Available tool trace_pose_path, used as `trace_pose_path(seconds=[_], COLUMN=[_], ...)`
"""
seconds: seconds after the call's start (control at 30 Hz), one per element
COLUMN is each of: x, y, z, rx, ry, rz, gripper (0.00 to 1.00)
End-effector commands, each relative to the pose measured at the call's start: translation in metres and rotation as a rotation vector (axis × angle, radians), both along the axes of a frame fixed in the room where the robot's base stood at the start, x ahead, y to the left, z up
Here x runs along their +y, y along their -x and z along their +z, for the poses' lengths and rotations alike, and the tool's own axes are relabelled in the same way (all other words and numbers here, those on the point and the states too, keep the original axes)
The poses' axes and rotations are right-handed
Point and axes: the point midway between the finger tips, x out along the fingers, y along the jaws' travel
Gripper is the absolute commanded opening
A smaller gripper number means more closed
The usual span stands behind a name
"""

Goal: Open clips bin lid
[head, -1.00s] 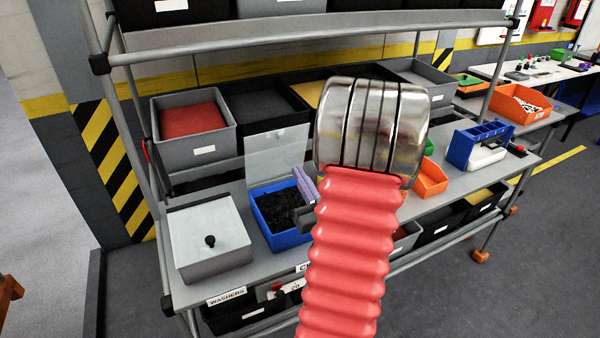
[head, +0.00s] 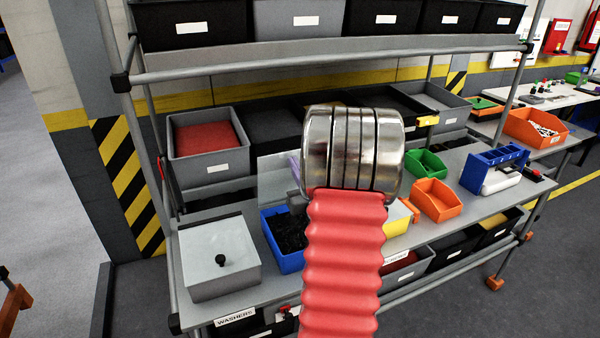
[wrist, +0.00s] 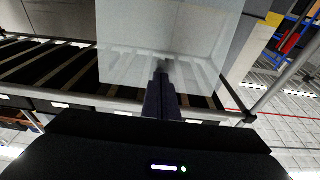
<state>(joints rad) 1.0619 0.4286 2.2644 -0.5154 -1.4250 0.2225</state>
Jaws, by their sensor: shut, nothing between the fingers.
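The blue bin (head: 280,250) with black contents stands on the grey shelf, behind and left of my arm. Its clear lid (head: 272,178) stands raised at the bin's back edge; part of it is hidden by my arm. Its label is hidden now. In the wrist view the lid is a pale see-through panel (wrist: 122,62) across the upper middle. My gripper (wrist: 161,78) is shut and empty, with its fingertips in front of this panel; I cannot tell if they touch it. In the head view my metal wrist hides most of the gripper.
A grey bin (head: 205,285) with a shut, black-knobbed lid stands left of the blue bin, above a WASHERS label. Green (head: 427,163) and orange (head: 437,200) bins stand to the right. Upper shelf rails (head: 330,70) run above and behind.

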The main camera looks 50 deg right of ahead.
Motion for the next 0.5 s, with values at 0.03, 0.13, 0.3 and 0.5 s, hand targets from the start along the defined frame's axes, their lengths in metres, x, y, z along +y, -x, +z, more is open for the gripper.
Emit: trace_pose_path(seconds=[0.03,0.13,0.3,0.5], x=[0.000,0.000,-0.001,-0.010], y=[0.000,0.000,-0.001,-0.018], z=[0.000,0.000,0.000,0.008], rx=[0.000,0.000,0.000,0.000], ry=[0.000,0.000,0.000,0.002], rz=[0.000,0.000,0.000,0.002], gripper=[0.00,0.00,0.00,0.00])
